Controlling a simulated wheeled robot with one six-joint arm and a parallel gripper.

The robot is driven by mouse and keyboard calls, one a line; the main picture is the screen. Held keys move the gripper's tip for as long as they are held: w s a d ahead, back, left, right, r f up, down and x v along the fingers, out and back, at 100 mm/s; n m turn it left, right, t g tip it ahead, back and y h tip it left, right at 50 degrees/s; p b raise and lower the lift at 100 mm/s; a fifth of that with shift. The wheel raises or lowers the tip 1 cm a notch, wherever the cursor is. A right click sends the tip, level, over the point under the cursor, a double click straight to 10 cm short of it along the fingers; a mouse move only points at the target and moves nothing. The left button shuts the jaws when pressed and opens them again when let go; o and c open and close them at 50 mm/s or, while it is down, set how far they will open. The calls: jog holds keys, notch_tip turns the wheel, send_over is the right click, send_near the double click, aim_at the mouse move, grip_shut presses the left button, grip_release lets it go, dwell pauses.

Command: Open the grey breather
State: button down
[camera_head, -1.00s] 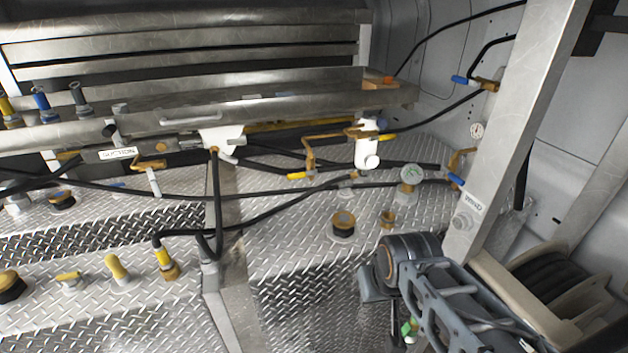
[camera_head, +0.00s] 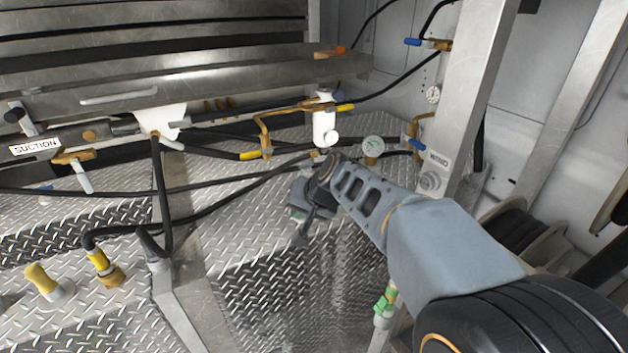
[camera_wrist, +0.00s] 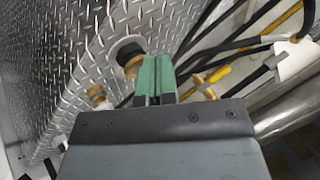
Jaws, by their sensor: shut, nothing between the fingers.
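In the wrist view, a round fitting with a dark grey collar and brass body (camera_wrist: 130,56) stands on the diamond plate; it may be the grey breather, but I cannot be sure. My gripper (camera_wrist: 157,76) has its green fingers together with nothing between them. In the picture they are just right of this fitting and partly overlap it; I cannot tell whether they touch. In the head view my gripper (camera_head: 300,238) points down over the right-hand diamond plate (camera_head: 235,215) and seems to hide the fitting.
A white filter (camera_head: 324,122), a round gauge (camera_head: 373,147) and brass valves stand behind my arm. Black hoses (camera_head: 200,222) cross the plate on the left. A steel post (camera_head: 478,90) rises on the right. A yellow-capped fitting (camera_head: 42,280) stands at lower left.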

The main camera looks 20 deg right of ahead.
aim_at(311, 164)
jog(key=w+d+f+m+t+b, duration=0.1)
jog(key=w+d+f+m+b, duration=0.1)
jog(key=w, duration=0.3)
jog(key=w+d+f+m+t+b, duration=0.2)
jog(key=w+d, duration=0.2)
jog(key=w, duration=0.1)
jog(key=w+d+f+m+t+b, duration=0.1)
jog(key=w+d+f+m+b, duration=0.1)
jog(key=w, duration=0.3)
jog(key=shift+d+m+t+b, duration=0.4)
jog(key=shift+d+b, duration=0.1)
jog(key=shift+d, duration=0.1)
jog(key=w+d+f+m+t+b, duration=0.1)
jog(key=w+d, duration=0.1)
jog(key=d, duration=0.1)
jog(key=w+d+f+m+h+b, duration=0.1)
jog(key=w+d+m, duration=0.1)
jog(key=d, duration=0.1)
jog(key=w+d+f+m+t+h+b, duration=0.1)
jog(key=w+d, duration=0.1)
jog(key=d, duration=0.1)
jog(key=shift+w+m+t+b, duration=0.15)
jog(key=shift+m+t+b, duration=0.15)
jog(key=shift+m, duration=0.1)
jog(key=shift+w+d, duration=0.15)
jog(key=shift+d, duration=0.1)
jog(key=shift+r, duration=0.1)
